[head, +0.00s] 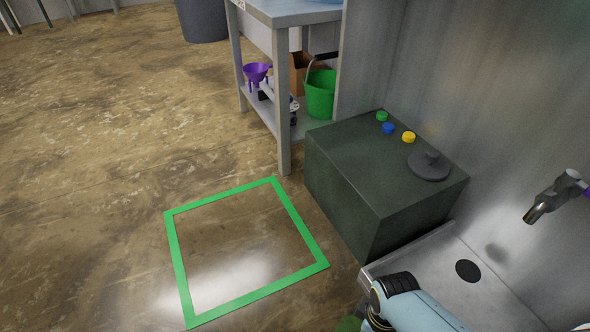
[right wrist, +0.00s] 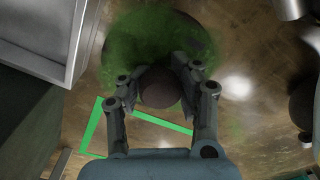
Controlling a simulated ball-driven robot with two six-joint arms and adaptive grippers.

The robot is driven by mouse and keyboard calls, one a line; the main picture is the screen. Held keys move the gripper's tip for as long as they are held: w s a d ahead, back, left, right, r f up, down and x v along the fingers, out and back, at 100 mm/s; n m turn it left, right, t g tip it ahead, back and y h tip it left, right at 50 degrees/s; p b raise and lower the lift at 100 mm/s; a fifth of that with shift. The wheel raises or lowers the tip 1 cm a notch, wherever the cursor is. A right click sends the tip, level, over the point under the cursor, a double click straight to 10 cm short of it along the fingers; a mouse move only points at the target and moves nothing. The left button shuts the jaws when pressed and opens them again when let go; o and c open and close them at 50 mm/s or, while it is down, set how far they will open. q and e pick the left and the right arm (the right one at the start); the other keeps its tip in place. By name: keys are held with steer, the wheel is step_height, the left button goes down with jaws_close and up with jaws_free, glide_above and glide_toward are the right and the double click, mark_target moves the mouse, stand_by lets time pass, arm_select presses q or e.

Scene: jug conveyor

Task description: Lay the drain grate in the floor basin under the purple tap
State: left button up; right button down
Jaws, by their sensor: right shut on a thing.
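The steel floor basin (head: 497,298) is at the lower right of the head view, with a round dark drain (head: 467,270) in its floor. A metal tap (head: 550,197) with a purple part at the picture edge hangs from the wall above it. In the right wrist view, my right gripper (right wrist: 159,80) is shut on the dark round knob (right wrist: 160,88) of a blurred green round thing (right wrist: 135,45), which may be the grate. It is over the floor beside the basin, whose edge also shows there (right wrist: 42,38). My left gripper is not in view.
A green square outline (head: 176,250) marks open floor.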

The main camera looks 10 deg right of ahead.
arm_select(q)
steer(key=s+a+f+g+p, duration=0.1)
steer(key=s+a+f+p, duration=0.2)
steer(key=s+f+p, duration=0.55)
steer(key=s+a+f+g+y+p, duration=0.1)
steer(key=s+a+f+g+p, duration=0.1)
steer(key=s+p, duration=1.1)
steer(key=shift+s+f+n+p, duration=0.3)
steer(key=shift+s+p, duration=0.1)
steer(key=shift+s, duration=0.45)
arm_select(e)
steer(key=w+r, duration=0.3)
steer(key=r, duration=0.7)
steer(key=w+r+t, duration=0.1)
steer(key=w+r, duration=0.3)
steer(key=r, duration=0.6)
steer(key=w+r+t, duration=0.1)
steer(key=w+r, duration=0.2)
steer(key=r, duration=0.7)
steer(key=shift+w+r, duration=0.4)
